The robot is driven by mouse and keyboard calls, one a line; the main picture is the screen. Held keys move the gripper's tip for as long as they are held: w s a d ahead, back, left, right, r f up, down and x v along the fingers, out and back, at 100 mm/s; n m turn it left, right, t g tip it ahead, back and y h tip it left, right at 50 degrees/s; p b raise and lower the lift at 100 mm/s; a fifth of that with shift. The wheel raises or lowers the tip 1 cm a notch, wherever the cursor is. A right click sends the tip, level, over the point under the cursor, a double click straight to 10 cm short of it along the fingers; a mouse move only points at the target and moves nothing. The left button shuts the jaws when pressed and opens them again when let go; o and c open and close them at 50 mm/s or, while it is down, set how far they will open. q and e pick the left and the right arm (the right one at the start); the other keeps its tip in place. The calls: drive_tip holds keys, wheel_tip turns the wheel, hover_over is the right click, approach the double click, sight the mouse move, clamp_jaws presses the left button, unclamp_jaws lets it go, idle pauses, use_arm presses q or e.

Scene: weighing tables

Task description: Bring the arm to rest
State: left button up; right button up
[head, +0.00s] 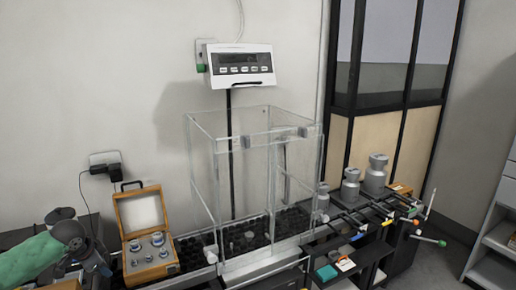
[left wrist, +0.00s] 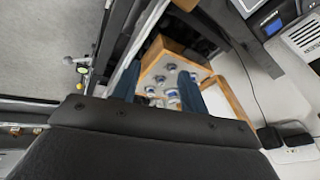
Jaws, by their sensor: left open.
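My left gripper (head: 98,272) is at the lower left of the head view, at the end of my green-sleeved arm, just left of the wooden weight box (head: 151,268). In the left wrist view its two blue fingers (left wrist: 173,84) stand apart with nothing held between them. The weight box (left wrist: 153,72) shows beyond the fingers, with its lid open and several metal weights inside. I cannot tell the exact gap between fingers and box. My right gripper is in neither view.
A clear glass-walled weighing chamber (head: 246,165) stands right of the box. A display unit (head: 240,66) is above it. Large metal weights (head: 376,176) stand further right near dark rails. A black plug (head: 99,170) with a cable is on the wall behind the box.

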use_arm(q)
drive_tip(key=s+d+f+n+y, duration=0.1)
drive_tip(key=s+d+f, duration=0.5)
drive_tip(key=d+f, duration=0.3)
drive_tip(key=s+d+f+n+y, duration=0.2)
drive_tip(key=s+d+f, duration=0.4)
drive_tip(key=d, duration=0.4)
drive_tip(key=s+d+f+n+g+h, duration=0.1)
drive_tip(key=s+d+f+h, duration=0.1)
drive_tip(key=s+d+f, duration=0.5)
drive_tip(key=s+d+f+n+g+h, duration=0.1)
drive_tip(key=s+d+f+g+h, duration=0.1)
drive_tip(key=s+d+f, duration=0.5)
drive_tip(key=s+d, duration=0.5)
drive_tip(key=s, duration=0.4)
drive_tip(key=shift+d+n, duration=0.25)
drive_tip(key=shift+n, duration=0.05)
drive_tip(key=shift+c, duration=0.2)
